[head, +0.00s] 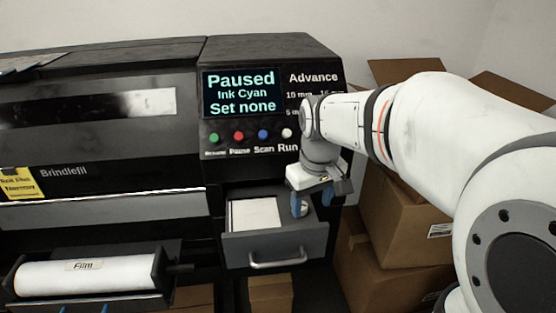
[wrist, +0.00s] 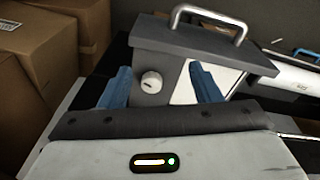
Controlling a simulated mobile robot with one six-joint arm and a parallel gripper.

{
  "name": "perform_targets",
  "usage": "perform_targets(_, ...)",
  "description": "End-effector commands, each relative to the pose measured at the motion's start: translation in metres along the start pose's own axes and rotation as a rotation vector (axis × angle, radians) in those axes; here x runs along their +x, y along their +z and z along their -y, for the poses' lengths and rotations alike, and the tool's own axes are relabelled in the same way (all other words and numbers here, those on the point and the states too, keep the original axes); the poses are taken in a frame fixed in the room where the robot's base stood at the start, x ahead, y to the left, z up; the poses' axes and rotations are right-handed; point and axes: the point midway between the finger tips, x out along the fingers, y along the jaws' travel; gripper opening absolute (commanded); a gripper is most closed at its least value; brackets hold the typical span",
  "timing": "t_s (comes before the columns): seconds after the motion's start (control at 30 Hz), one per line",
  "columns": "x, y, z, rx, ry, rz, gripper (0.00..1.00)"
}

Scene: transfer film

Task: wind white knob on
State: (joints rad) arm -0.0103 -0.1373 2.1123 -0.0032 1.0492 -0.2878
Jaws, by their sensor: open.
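A small white knob (wrist: 151,82) sits in the open grey drawer (head: 275,246), beside a white sheet or pad (head: 255,215). In the wrist view it lies between my two blue fingers, a little nearer the left one. The knob also shows in the head view (head: 304,208), partly hidden by a finger. My gripper (head: 312,200) is open and points down over the right part of the drawer; it also shows in the wrist view (wrist: 160,72). The screen (head: 241,93) reads "Paused, Ink Cyan, Set none".
My arm hides part of the "Advance" panel (head: 313,77). Green, red, blue and white buttons (head: 263,134) line the front. A film roll (head: 85,275) lies at lower left. Cardboard boxes (head: 405,225) stand close on the right. The drawer handle (head: 277,262) sticks out in front.

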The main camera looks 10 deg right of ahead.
Motion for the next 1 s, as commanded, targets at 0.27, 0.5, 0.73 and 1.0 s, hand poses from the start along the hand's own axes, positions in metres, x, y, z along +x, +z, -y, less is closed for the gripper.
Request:
perform_targets(0.27, 0.015, -0.075, -0.023, -0.195, -0.04, 0.091, 0.57)
perform_targets(0.5, 0.029, -0.089, -0.027, -0.241, -0.051, 0.11, 0.57)
perform_targets(0.73, 0.065, -0.085, -0.025, -0.241, -0.051, 0.111, 0.57)
perform_targets(1.0, 0.095, -0.081, -0.024, -0.241, -0.05, 0.109, 0.57)
